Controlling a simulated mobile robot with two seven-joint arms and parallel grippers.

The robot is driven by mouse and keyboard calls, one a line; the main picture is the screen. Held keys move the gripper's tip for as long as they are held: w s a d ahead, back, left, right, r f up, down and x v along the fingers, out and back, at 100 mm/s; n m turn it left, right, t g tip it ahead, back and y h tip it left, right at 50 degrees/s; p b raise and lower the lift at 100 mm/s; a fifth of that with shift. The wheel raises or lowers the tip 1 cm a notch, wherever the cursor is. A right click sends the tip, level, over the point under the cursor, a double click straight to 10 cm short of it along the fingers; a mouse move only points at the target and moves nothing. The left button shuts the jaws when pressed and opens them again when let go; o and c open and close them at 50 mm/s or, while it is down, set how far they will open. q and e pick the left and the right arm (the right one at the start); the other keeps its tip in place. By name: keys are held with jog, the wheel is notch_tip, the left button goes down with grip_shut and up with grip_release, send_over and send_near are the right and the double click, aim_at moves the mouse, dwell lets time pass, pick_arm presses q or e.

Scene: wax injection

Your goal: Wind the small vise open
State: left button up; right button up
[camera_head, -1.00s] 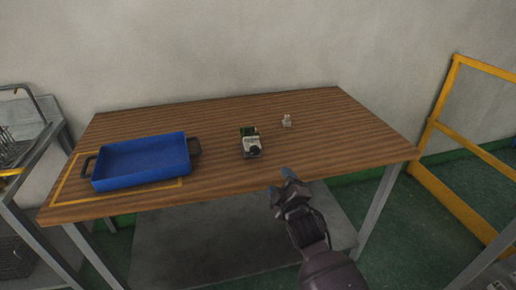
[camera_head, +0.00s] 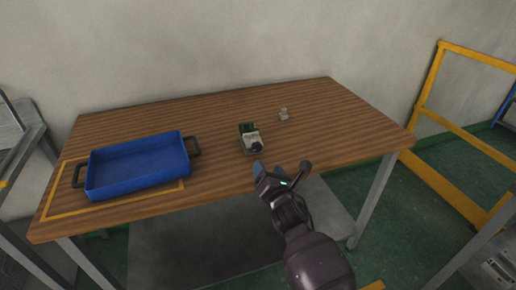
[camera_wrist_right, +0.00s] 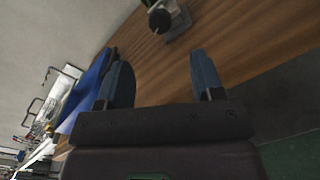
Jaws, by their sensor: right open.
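The small vise (camera_head: 250,138) stands on the wooden table, right of the blue tray. It has a pale body, a green part at its back and a dark round knob at its front. In the right wrist view the vise (camera_wrist_right: 176,22) is at the top edge, partly cut off, with its dark knob toward me. My right gripper (camera_head: 281,167) is at the table's front edge, a little in front of and right of the vise. In the wrist view its two blue-grey fingers (camera_wrist_right: 163,80) are spread, with nothing between them. My left gripper is not in view.
The blue tray (camera_head: 92,190) with dark handles sits at the left of the table (camera_head: 215,115), inside a yellow outline. A yellow rail (camera_head: 440,181) stands right of the table. The table's right side is clear.

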aim_at(258, 149)
jog(key=b+x, duration=0.2)
jog(key=x, duration=0.7)
jog(key=shift+f, duration=0.15)
jog(key=shift+b+x, duration=0.35)
jog(key=shift+x, duration=0.55)
jog(key=shift+r, duration=0.2)
jog(key=c, duration=0.9)
